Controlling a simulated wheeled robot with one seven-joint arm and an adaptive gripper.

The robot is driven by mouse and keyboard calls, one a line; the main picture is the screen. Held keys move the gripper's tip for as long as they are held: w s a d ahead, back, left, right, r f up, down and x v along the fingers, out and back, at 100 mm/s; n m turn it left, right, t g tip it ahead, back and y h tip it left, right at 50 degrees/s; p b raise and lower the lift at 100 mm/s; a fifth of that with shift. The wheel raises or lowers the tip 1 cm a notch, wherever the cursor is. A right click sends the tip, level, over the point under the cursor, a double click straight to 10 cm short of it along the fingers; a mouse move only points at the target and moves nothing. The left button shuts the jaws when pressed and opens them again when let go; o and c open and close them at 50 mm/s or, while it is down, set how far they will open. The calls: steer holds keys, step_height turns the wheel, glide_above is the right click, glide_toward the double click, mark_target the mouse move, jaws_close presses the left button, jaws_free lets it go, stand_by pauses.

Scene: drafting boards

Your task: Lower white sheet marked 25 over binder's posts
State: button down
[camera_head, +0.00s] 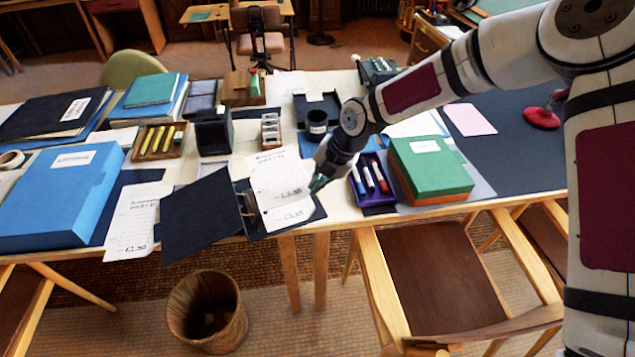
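The dark binder lies open at the table's front edge. Its black cover (200,214) is spread to the left and hangs past the edge. Its right side holds a white sheet (289,214), partly covered. Another white sheet (276,177) with handwritten lines is above and behind it, overlapping the binder's right half. The figures are too small to read surely. My gripper (318,183) is at this upper sheet's right edge and appears closed on it. The fingertips are small and partly hidden. The binder's spine metal (246,203) shows left of the sheets; the posts are not clear.
Another handwritten sheet (133,222) hangs over the table edge at left. A purple tray (371,184) with markers and a green box (430,168) stand close right of my gripper. A black cup (317,124) and a small card holder (270,131) stand behind. A wicker basket (207,318) is below.

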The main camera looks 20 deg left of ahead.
steer(key=shift+f, duration=1.8)
steer(key=shift+f+b, duration=0.85)
steer(key=shift+f, duration=0.25)
steer(key=c, duration=1.7)
jaws_free()
steer(key=v, duration=1.2)
